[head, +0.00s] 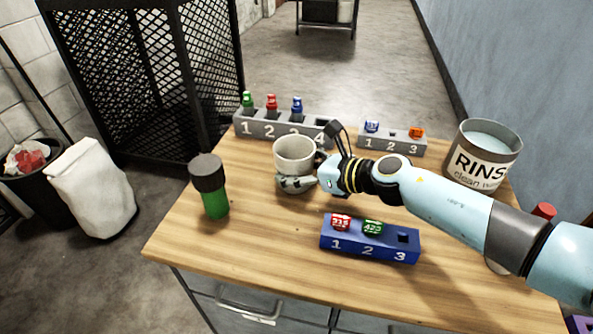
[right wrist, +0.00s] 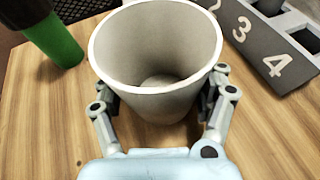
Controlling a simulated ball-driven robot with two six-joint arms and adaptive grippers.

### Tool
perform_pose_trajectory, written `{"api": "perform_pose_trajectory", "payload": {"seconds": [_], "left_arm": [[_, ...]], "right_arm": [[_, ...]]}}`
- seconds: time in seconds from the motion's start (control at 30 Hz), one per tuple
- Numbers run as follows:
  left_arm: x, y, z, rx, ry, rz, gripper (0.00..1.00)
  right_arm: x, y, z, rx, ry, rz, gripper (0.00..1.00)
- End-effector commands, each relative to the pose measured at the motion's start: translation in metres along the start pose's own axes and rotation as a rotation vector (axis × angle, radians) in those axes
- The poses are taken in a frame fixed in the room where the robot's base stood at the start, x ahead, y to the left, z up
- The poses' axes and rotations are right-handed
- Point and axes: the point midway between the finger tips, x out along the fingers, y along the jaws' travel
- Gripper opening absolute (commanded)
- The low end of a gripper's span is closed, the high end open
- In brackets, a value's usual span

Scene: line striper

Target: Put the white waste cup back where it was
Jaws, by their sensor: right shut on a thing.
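The white waste cup (head: 294,155) is upright over the middle of the wooden table, just in front of the long grey rack. My right gripper (head: 305,176) is shut on it, with one finger on each side of the cup. In the right wrist view the cup (right wrist: 157,50) fills the middle, and it looks empty inside. My right gripper's fingers (right wrist: 160,108) press its left and right walls. I cannot tell whether the cup's base touches the table. My left gripper is not in view.
A green bottle with a dark cap (head: 209,186) stands left of the cup. The long grey rack (head: 280,127) is behind it, a smaller grey rack (head: 393,141) at back right. A RINSE bucket (head: 483,155) stands far right. A blue rack (head: 370,241) is in front. Table left of it is clear.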

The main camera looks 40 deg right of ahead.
Motion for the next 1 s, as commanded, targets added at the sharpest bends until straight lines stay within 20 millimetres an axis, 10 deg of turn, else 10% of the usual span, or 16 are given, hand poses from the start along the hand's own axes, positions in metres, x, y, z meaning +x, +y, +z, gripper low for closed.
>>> {"api": "perform_pose_trajectory", "payload": {"seconds": [0.27,0.3,0.47,1.0], "left_arm": [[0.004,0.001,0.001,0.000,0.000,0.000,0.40],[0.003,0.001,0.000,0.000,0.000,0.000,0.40],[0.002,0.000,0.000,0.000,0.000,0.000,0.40],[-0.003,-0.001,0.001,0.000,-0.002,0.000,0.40]], "right_arm": [[0.001,0.000,-0.004,0.000,0.000,0.000,0.28],[0.001,0.000,-0.003,0.000,0.000,0.000,0.77],[0.001,0.000,-0.002,0.000,0.000,0.000,0.98],[-0.031,0.000,-0.001,-0.002,0.005,0.002,1.00]]}}
